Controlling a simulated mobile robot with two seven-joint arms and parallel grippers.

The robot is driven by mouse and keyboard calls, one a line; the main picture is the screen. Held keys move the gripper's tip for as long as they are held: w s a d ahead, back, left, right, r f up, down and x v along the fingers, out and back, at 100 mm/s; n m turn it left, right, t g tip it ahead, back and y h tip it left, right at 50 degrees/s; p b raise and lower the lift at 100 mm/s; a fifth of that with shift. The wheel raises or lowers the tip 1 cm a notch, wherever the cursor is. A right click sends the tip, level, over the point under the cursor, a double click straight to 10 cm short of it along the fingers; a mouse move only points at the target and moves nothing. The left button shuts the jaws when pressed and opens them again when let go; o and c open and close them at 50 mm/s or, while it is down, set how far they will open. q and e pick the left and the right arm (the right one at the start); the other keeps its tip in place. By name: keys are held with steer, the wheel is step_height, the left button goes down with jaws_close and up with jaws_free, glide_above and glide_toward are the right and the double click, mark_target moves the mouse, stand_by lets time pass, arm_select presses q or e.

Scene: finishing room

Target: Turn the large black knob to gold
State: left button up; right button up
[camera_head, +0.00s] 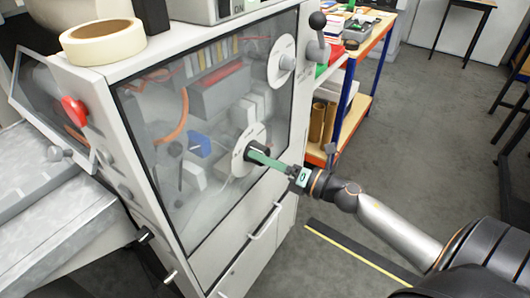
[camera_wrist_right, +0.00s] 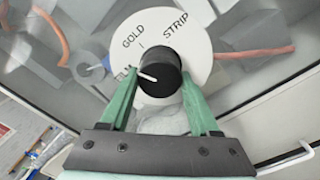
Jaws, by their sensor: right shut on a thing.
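The large black knob (camera_wrist_right: 160,72) sits in the middle of a white round dial (camera_wrist_right: 199,40) in the right wrist view. The dial reads GOLD at upper left, STRIP at upper right, and a third word at left, partly hidden by a finger. The knob's white mark points left, towards that third word. In the head view the dial (camera_head: 240,163) is on the machine's clear front panel. My right gripper (camera_wrist_right: 160,80) has its green fingers shut on the knob, one on each side; it also shows in the head view (camera_head: 254,154). My left gripper is not in view.
A second white dial (camera_head: 276,72) is higher on the same panel, near a black ball-ended lever (camera_head: 318,22). A red knob (camera_head: 74,111) is on the machine's left side. A tape roll (camera_head: 104,42) lies on top.

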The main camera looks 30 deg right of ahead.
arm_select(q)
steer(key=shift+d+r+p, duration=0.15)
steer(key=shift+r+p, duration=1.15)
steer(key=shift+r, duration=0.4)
arm_select(e)
steer(key=shift+r+m, duration=0.15)
steer(key=shift+m, duration=2.15)
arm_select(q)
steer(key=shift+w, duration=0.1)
arm_select(e)
steer(key=o, duration=1.4)
steer(key=shift+c, duration=0.2)
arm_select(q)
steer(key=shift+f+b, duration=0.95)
arm_select(e)
steer(key=v, duration=1.2)
steer(key=shift+s, duration=0.25)
